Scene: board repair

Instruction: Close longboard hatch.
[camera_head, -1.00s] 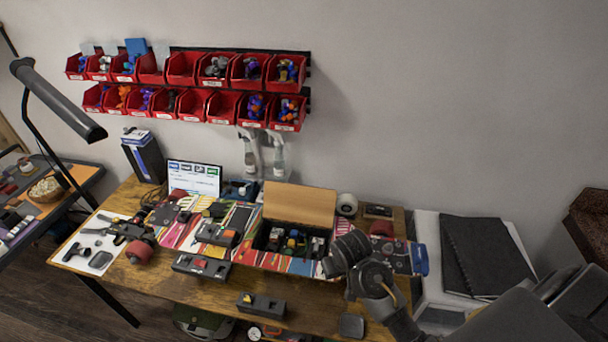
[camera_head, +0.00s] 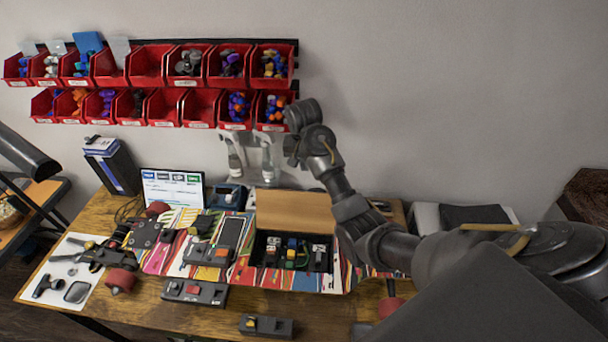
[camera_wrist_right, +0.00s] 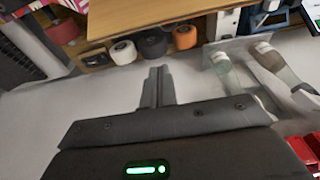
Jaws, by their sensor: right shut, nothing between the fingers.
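The longboard (camera_head: 170,262) lies on the workbench with a colourful striped deck. Its wooden hatch lid (camera_head: 297,211) stands raised along the back of an open compartment (camera_head: 291,252) that holds electronic parts. My right gripper is shut and empty; its fingers show in the right wrist view (camera_wrist_right: 158,88). In the head view my right arm reaches up past the board's right part, its end in front of the wall, above and to the right of the lid. The arm hides part of the board's right end.
Red bins (camera_head: 188,66) hang on the wall close to my right arm. Spray bottles (camera_head: 268,160), a screen (camera_head: 173,188) and a blue device (camera_head: 228,197) stand behind the board. Black modules (camera_head: 195,292) lie on the bench in front of it.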

